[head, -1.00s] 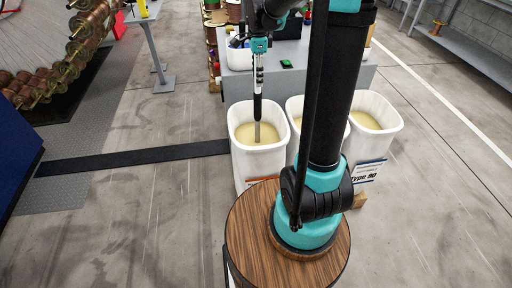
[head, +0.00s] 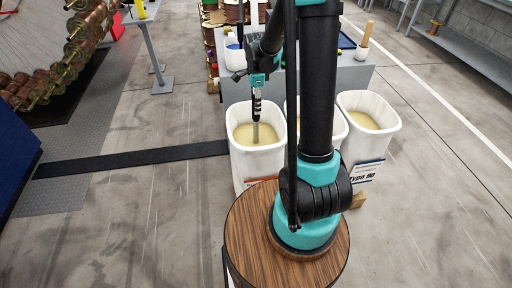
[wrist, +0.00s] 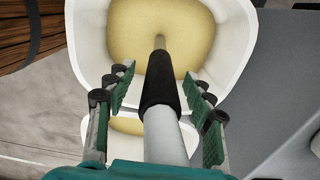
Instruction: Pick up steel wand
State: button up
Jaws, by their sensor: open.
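The steel wand (head: 256,133) stands upright in the left white bin (head: 258,165), its lower end in the pale yellow contents. In the wrist view the wand (wrist: 160,92) has a light grey upper shaft, a black sleeve and a thinner grey lower part. My gripper (wrist: 159,80) is open, with one finger on each side of the wand and visible gaps between. In the head view my gripper (head: 257,96) is above the bin, around the wand's upper part. The wand's top is hidden by my gripper.
Two more white bins stand to the right; the middle one is partly hidden by my arm, the right bin (head: 371,99) is clear. A grey table (head: 345,78) is behind them. A round wooden top (head: 245,240) is in front.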

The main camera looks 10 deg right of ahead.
jog(key=shift+f, duration=0.15)
grip_shut()
dwell(0.4)
